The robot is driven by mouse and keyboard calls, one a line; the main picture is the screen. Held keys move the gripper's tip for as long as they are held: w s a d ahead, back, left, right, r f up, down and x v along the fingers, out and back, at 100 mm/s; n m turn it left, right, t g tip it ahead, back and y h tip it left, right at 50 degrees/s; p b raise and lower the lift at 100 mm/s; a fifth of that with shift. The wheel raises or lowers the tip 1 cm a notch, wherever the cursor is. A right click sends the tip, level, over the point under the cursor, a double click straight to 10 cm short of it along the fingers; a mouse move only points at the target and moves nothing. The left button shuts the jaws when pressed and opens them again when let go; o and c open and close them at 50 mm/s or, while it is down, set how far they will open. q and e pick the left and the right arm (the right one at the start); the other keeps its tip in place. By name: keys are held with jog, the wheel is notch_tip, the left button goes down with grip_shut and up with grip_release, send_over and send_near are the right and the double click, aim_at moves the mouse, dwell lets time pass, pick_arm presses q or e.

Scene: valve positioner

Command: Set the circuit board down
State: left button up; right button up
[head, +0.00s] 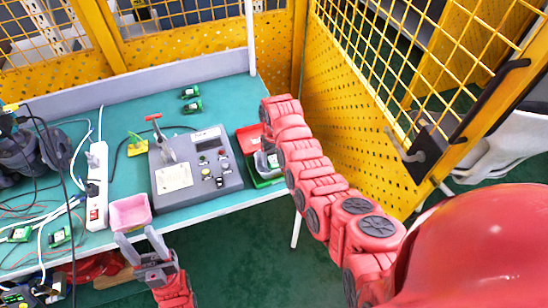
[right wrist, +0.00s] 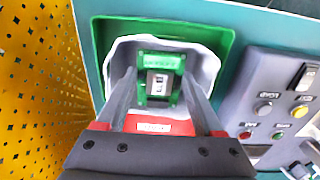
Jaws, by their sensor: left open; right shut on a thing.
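In the right wrist view a green circuit board (right wrist: 160,64) with a dark and pale component sits between the fingertips of my right gripper (right wrist: 160,88), which is shut on it. The board is over a green bin (right wrist: 104,42) with a pale grey lining (right wrist: 205,58). I cannot tell whether it touches the lining. In the head view the green bin (head: 265,182) is right of the grey control box; my right arm mostly hides the right gripper there. My left gripper (head: 136,236) is open and empty, just in front of a pink bin (head: 130,212).
The grey test box (head: 197,168) with a red-handled lever (head: 160,135) stands mid-table. A red bin (head: 247,137) lies behind the green one. Two boards (head: 191,99) lie at the back. A power strip (head: 96,190) and cables crowd the left. Yellow fence (head: 365,120) bounds the right.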

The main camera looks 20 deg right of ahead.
jog(key=shift+f, duration=0.45)
jog(key=o, duration=1.4)
jog(key=shift+c, duration=0.2)
